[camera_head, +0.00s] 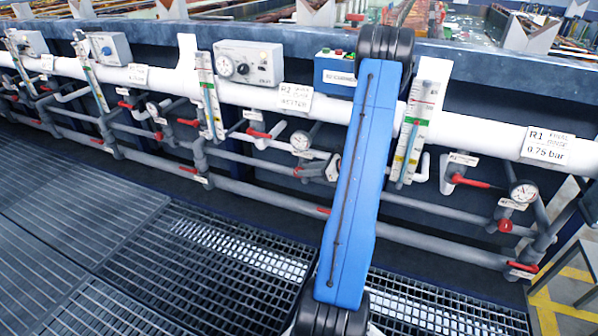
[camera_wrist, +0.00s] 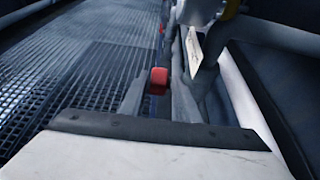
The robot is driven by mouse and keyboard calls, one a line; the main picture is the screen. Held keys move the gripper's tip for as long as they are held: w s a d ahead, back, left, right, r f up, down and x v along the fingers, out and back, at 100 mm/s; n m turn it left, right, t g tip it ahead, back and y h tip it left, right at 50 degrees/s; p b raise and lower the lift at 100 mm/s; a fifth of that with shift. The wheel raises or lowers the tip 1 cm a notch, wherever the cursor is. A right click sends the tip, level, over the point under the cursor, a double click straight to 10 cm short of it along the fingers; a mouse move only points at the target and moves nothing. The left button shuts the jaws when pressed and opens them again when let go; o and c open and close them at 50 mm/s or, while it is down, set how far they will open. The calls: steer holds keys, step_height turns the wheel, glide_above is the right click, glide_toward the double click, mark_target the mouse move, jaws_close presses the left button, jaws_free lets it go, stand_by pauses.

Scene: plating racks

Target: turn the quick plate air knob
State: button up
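Several red valve handles sit on the grey pipes in the head view, one (camera_head: 259,133) left of my blue arm and another (camera_head: 470,182) to its right. No readable label tells me which is the quick plate air knob. In the wrist view a red knob (camera_wrist: 158,80) shows ahead, in line with the gap of my gripper (camera_wrist: 158,98). The two grey fingers look apart, one on each side of the knob in the picture. I cannot tell whether the knob is between them or beyond them. The head view does not show my gripper; my blue arm covers part of the pipes.
A thick white pipe (camera_head: 475,133) runs along the dark blue tank wall, with flow gauges (camera_head: 208,95) and dials (camera_head: 523,192). A control box (camera_head: 248,63) and a blue box (camera_head: 333,73) stand above. Grating (camera_head: 85,215) covers the clear floor in front.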

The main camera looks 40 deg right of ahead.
steer(key=shift+x, duration=1.8)
steer(key=shift+c, duration=0.6)
steer(key=shift+a, duration=0.1)
jaws_close()
steer(key=shift+s+t+y, duration=0.2)
steer(key=shift+t+y, duration=0.7)
steer(key=shift+t, duration=1.2)
